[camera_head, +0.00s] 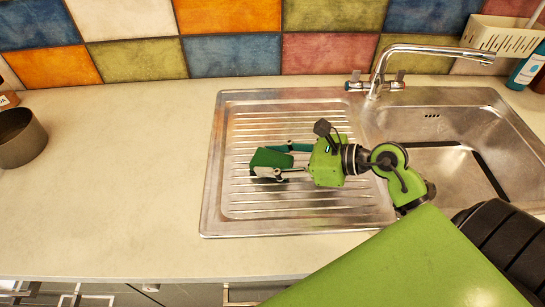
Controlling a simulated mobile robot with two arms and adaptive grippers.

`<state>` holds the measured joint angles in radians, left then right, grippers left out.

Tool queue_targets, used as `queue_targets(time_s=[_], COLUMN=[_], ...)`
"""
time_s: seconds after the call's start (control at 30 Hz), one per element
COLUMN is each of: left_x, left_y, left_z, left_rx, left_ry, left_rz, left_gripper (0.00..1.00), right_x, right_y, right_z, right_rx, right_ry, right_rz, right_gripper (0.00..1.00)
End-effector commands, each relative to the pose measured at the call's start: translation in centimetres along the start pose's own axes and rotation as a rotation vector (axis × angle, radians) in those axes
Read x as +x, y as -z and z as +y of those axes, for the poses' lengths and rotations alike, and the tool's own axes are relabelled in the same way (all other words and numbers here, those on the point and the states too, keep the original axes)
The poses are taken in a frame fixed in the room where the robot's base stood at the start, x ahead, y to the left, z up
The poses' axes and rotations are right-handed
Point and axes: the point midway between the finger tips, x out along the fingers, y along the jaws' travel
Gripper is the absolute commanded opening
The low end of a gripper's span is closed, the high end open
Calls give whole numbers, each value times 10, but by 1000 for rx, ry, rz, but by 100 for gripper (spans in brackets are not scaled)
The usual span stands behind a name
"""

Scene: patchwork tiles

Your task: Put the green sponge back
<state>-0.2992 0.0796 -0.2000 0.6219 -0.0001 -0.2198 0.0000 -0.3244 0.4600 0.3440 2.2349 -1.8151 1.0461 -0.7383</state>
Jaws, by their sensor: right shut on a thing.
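The green sponge (265,160) is dark green and is held over the ribbed drainboard of the steel sink (240,205), left of the basin. My right gripper (284,161) comes in from the right and is shut on the sponge, with a finger on either side. Part of the sponge is hidden by the fingers. I cannot tell how high it is above the drainboard. My left gripper is not in view.
A cream slotted caddy (500,36) hangs on the tiled wall at the upper right, with a teal bottle (525,68) below it. The faucet (378,75) stands behind the basin. A dark metal pot (20,138) is at the far left.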

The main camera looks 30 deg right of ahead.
Motion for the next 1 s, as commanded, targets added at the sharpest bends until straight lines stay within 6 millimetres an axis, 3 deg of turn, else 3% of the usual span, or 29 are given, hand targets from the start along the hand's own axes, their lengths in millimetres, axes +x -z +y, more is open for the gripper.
queue_targets(time_s=[0.17,0.2,0.27,0.7,1.0], left_x=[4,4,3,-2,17], left_y=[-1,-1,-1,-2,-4], left_z=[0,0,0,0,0], left_rx=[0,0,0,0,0], left_ry=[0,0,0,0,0], left_rz=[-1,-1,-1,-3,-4], left_gripper=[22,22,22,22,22], right_x=[1,1,1,-2,-51], right_y=[4,4,2,-3,3], right_z=[0,0,0,0,0], right_rx=[-1,-1,-1,0,-3], right_ry=[0,0,0,0,1], right_rz=[0,0,0,0,4], right_gripper=[33,45,59,59,59])
